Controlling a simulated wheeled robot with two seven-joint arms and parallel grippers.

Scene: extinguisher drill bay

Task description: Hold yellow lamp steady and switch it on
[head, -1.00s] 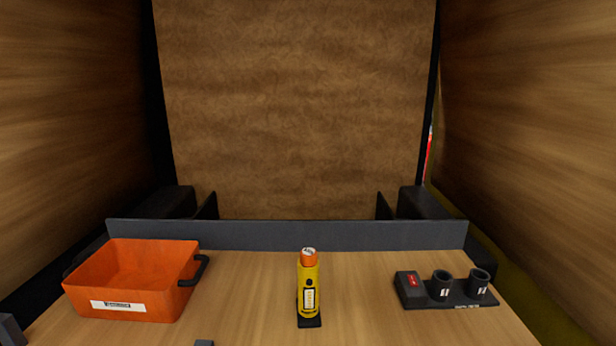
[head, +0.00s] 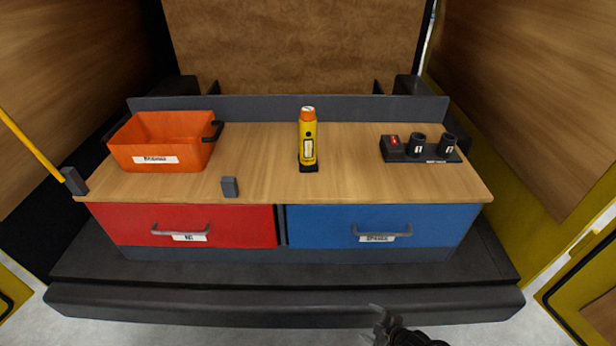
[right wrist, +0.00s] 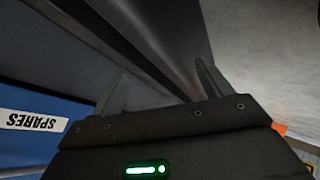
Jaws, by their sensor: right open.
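The yellow lamp (head: 308,142) stands upright on a small black base (head: 308,168) in the middle of the wooden worktop. It has an orange top, a dark round spot on its front and a pale label below that. My right gripper (head: 377,318) is low at the bottom of the head view, in front of the bench and well below and away from the lamp. In the right wrist view its two fingers (right wrist: 160,92) are spread apart with nothing between them. My left gripper is not in view.
An orange bin (head: 168,143) stands at the left of the worktop. A black holder (head: 432,155) with a red switch and two cups is at the right. A grey block (head: 230,187) sits near the front edge. A red drawer (head: 190,226) and a blue drawer (head: 325,226) are shut below.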

